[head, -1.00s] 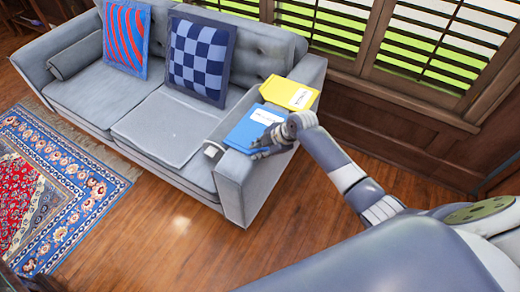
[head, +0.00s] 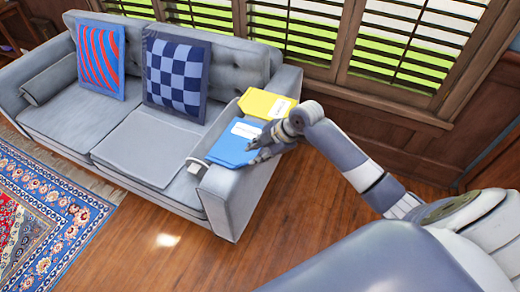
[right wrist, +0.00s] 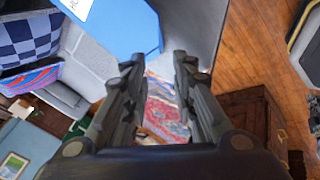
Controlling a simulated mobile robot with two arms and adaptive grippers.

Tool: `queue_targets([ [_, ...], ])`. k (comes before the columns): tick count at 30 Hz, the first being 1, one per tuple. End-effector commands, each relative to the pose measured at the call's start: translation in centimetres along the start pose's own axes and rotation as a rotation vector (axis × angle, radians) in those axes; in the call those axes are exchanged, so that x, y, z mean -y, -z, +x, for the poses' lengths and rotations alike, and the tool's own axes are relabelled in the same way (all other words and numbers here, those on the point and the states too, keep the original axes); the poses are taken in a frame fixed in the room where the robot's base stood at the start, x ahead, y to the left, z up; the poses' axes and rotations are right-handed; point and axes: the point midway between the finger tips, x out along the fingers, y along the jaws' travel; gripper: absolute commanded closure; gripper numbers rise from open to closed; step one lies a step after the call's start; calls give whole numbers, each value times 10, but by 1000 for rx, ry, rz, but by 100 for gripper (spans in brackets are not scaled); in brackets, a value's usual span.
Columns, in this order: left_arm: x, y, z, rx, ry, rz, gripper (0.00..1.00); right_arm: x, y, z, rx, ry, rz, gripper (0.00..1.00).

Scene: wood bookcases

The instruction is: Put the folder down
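A blue folder (head: 229,150) with a white label lies on the right armrest of the grey sofa (head: 240,192). A yellow folder (head: 262,103) with a white label lies behind it on the same armrest. My right gripper (head: 252,152) is at the right edge of the blue folder. In the right wrist view its two fingers (right wrist: 160,62) are apart with nothing between them. The blue folder (right wrist: 125,22) shows there beyond the left fingertip; I cannot tell whether they touch. My left gripper is not in view.
A small white object (head: 197,166) sits by the inner side of the armrest. A checked cushion (head: 175,75) and a red-blue cushion (head: 101,60) lean on the sofa back. A patterned rug (head: 50,220) lies at left. The wood floor in front of the sofa is clear.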

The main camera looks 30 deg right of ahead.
Motion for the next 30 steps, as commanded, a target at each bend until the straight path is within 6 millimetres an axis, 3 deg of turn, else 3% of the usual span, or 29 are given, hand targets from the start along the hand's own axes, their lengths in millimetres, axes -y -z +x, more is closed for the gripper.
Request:
queue_targets([
  [6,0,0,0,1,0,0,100,1,0,-16,1,2,-1,75],
  [13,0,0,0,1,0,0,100,1,-1,-15,1,2,4,75],
  [16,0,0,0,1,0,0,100,9,-11,0,15,3,69,75],
  [19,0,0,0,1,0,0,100,34,-40,38,59,1,241,75],
  [23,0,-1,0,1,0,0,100,110,-96,109,172,-7,556,75],
  [26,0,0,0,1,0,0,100,195,-132,154,275,-15,768,75],
  [27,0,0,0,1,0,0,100,232,-142,168,312,-17,839,75],
  [29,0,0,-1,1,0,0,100,291,-153,184,367,-17,931,75],
  [30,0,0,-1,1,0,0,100,331,-157,191,399,-14,986,75],
])
